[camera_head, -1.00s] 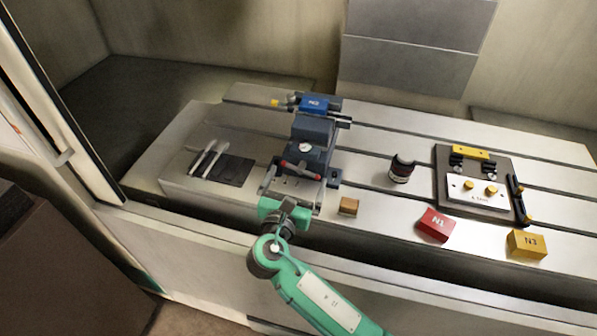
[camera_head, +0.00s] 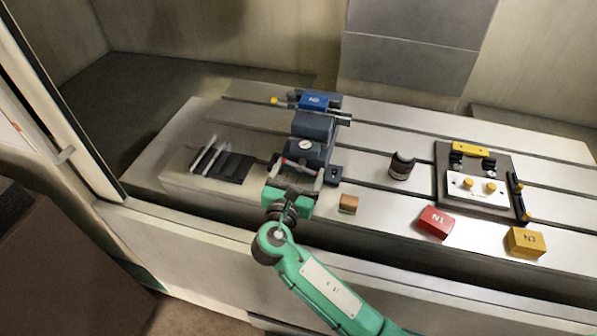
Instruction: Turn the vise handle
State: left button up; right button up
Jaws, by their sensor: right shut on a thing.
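The dark blue-grey vise (camera_head: 308,135) stands on the slotted metal table, with a blue block marked N2 (camera_head: 314,101) at its far end. The vise handle (camera_head: 300,168), with red on it, is at the vise's near end, largely covered by my gripper. My right gripper (camera_head: 293,182) comes from below on a green arm and is shut on the vise handle. Its fingers lie on either side of the handle; the exact contact is too small to see. My left gripper is not in view.
A small brown block (camera_head: 348,203) stands just right of my gripper. A dark bottle (camera_head: 401,166), a red N1 block (camera_head: 435,222), a yellow N3 block (camera_head: 525,242) and a fixture plate (camera_head: 445,200) are further right. A dark slotted pad (camera_head: 232,167) lies left.

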jog(key=shift+m, duration=1.2)
jog(key=m+b, duration=0.1)
jog(key=m, duration=0.2)
jog(key=shift+m+b, duration=0.4)
jog(key=shift+m, duration=0.3)
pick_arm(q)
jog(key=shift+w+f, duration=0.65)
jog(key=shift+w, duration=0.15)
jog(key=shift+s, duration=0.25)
